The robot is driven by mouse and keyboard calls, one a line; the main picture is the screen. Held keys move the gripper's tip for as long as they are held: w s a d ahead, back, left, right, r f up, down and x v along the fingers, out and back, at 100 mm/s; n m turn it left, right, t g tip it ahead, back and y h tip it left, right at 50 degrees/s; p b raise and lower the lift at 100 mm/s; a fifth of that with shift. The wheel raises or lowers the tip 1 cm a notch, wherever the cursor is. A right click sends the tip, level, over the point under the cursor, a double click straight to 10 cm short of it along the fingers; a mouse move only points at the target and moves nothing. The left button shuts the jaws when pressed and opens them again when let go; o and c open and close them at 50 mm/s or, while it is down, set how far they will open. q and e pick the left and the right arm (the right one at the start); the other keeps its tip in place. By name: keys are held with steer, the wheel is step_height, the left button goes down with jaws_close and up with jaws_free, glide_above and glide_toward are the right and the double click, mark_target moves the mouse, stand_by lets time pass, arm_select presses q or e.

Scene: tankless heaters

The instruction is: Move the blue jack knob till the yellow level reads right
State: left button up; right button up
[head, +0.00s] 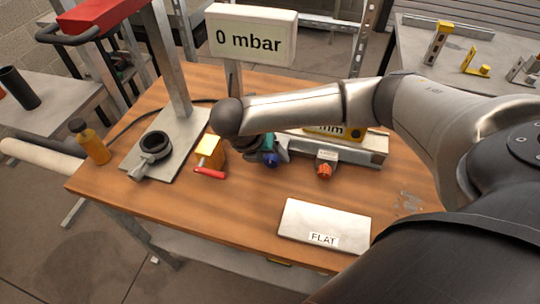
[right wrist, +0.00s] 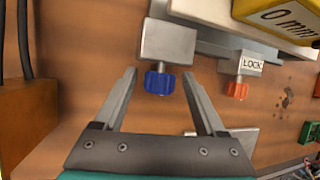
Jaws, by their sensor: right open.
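The blue jack knob (right wrist: 159,80) sticks out of a grey metal block (right wrist: 167,42). In the head view the knob (head: 271,160) shows just past my right gripper (head: 266,150), which is partly hidden by its own arm. In the right wrist view my right gripper (right wrist: 159,76) is open, with one finger on each side of the knob. I see gaps between the fingers and the knob. The yellow level (right wrist: 277,18) reads "0 mm" in the right wrist view. In the head view the arm hides part of the level (head: 351,133). My left gripper is not in view.
An orange knob (head: 324,171) under a "LOCK" label is right of the blue knob. A "FLAT" plate (head: 340,218) lies at the front. The front-left wood is clear.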

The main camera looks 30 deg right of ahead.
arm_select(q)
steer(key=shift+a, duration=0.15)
arm_select(e)
steer(key=c, duration=0.3)
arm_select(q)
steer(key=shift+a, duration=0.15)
arm_select(e)
jaws_close()
steer(key=p, duration=0.2)
steer(key=t+y+p, duration=0.2)
steer(key=p, duration=0.1)
steer(key=shift+s+d+r+m+p, duration=0.2)
steer(key=shift+s+r+m+p, duration=0.05)
steer(key=shift+s+m+p, duration=0.1)
steer(key=shift+f+t+y+p, duration=0.1)
steer(key=shift+t+y+p, duration=0.4)
steer(key=shift+t+p, duration=0.15)
arm_select(q)
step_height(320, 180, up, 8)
steer(key=p, duration=0.1)
arm_select(e)
steer(key=shift+d+f+m+t+y, duration=0.15)
steer(key=shift+m+t+y, duration=0.2)
steer(key=shift+t+y, duration=0.35)
steer(key=shift+t, duration=0.25)
